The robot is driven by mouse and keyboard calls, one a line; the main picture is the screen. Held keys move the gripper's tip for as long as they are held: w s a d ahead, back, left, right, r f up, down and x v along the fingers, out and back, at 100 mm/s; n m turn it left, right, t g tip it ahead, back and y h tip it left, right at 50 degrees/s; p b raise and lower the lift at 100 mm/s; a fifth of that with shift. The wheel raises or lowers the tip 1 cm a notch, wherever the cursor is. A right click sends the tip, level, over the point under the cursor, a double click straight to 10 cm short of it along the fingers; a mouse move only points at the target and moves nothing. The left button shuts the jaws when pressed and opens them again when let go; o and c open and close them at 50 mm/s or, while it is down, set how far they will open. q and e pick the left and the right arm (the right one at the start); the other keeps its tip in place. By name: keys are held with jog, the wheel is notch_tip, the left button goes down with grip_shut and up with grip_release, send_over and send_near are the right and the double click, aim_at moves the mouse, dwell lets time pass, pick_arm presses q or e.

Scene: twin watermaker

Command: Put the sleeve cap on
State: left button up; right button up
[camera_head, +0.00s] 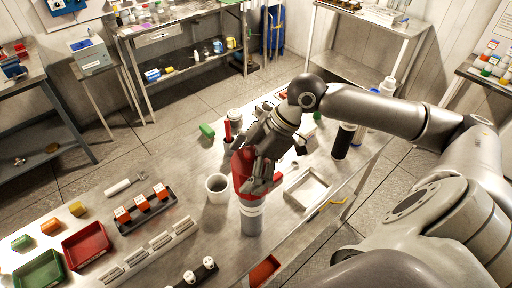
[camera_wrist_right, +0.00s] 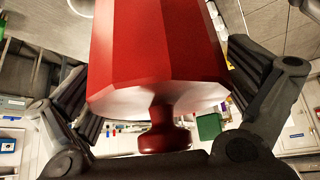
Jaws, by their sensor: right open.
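The red faceted cap (camera_head: 243,172) is at the top of an upright grey cylindrical sleeve (camera_head: 251,218) on the metal table. I cannot tell how far it is seated. In the right wrist view the cap (camera_wrist_right: 160,45) fills the middle, with its round red knob (camera_wrist_right: 165,135) towards me. My right gripper (camera_head: 262,178) is around the cap, its fingers apart on either side of it. The fingers hide part of the cap and the join with the sleeve. My left gripper is out of view.
A white cup (camera_head: 217,188) stands close left of the sleeve. A shallow open tray (camera_head: 307,190) lies to the right, and a black cylinder (camera_head: 344,141) stands behind it. A rack with orange blocks (camera_head: 146,209) and a slotted rack (camera_head: 150,251) lie to the left.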

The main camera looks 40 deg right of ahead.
jog(key=v, duration=0.6)
jog(key=shift+s+d+r, duration=0.1)
jog(key=shift+s+d, duration=0.05)
jog(key=shift+d, duration=0.05)
jog(key=shift+v, duration=2.5)
